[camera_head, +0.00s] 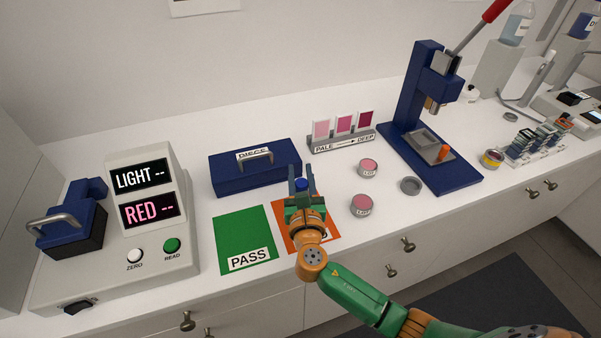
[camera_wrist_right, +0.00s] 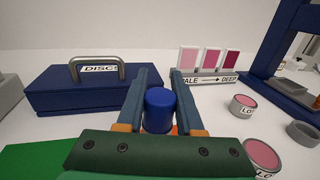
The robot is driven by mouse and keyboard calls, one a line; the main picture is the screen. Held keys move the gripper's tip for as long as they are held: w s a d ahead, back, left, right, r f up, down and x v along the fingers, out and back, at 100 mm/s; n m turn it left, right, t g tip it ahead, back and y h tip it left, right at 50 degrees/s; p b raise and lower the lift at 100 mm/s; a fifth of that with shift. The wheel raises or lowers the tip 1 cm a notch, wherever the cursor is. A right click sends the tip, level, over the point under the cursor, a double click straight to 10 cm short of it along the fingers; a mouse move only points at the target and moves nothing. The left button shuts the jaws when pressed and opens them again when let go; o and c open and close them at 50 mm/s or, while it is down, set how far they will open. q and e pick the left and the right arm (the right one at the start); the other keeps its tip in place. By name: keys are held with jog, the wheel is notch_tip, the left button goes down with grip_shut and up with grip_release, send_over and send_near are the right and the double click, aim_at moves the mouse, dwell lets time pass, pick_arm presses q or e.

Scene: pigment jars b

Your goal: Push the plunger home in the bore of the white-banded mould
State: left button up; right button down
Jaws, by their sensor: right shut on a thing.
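My right gripper (camera_head: 301,188) is shut on a blue cylinder (camera_head: 301,184). It holds the cylinder upright over the orange mat (camera_head: 290,238). In the right wrist view the blue cylinder (camera_wrist_right: 160,110) stands between the two blue fingers (camera_wrist_right: 158,100). I cannot tell whether this cylinder is the plunger, and its lower end is hidden by the gripper. I cannot make out a white band or a bore on any mould. A small open grey cup (camera_head: 411,186) stands on the bench right of the gripper. My left gripper is not in view.
A blue disc case (camera_head: 254,172) stands just behind the gripper. Two pink jars (camera_head: 361,206) (camera_head: 368,168) stand to its right, before a colour-chip stand (camera_head: 341,140). A blue press (camera_head: 420,100) is farther right. A green PASS mat (camera_head: 243,232) and a meter (camera_head: 140,190) are left.

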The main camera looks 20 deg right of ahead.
jog(key=shift+f+b, duration=1.2)
jog(key=shift+f, duration=0.25)
jog(key=shift+c, duration=2.4)
grip_release()
jog(key=v, duration=0.7)
jog(key=shift+s+r+b, duration=0.1)
jog(key=shift+s+b, duration=0.05)
jog(key=shift+b, duration=0.15)
